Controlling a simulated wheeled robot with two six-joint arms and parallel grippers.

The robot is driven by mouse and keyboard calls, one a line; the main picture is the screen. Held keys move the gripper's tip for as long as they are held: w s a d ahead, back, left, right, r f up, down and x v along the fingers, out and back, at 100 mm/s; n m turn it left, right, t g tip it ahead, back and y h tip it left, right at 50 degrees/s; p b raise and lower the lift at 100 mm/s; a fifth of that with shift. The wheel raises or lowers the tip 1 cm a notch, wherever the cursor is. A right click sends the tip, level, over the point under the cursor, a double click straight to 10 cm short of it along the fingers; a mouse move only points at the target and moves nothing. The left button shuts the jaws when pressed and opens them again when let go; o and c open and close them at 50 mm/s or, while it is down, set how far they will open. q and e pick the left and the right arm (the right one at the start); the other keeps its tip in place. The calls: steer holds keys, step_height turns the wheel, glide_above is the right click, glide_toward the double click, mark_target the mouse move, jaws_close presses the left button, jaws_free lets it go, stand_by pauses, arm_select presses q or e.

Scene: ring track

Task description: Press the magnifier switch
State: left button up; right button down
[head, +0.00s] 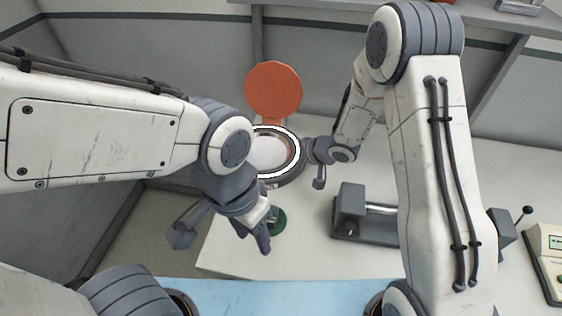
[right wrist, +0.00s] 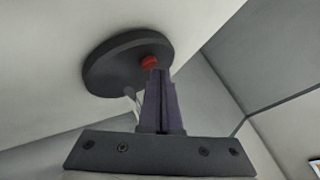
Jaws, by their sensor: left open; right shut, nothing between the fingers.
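The magnifier (head: 291,178) has a dark round head with a bright white ring around a pale lens. An orange-red round cover (head: 273,90) stands up behind it. In the right wrist view the dark magnifier head (right wrist: 108,72) carries a small red switch (right wrist: 149,62) near its edge. My right gripper (right wrist: 154,75) is shut and empty, its tips at the red switch; I cannot tell whether they touch. In the head view it reaches the magnifier from the right, its tips hard to see. My left gripper (head: 263,242) is open and empty, pointing down in front of the magnifier.
A green round piece (head: 279,221) lies beside my left gripper, partly hidden. A grey metal device (head: 350,213) stands on the white table (head: 225,245), right of centre. A control box (head: 548,262) is at the right edge. A blue strip (head: 285,293) runs along the front.

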steer(key=shift+r, duration=0.1)
step_height(320, 180, up, 6)
steer(key=p, duration=0.7)
stand_by(0.3)
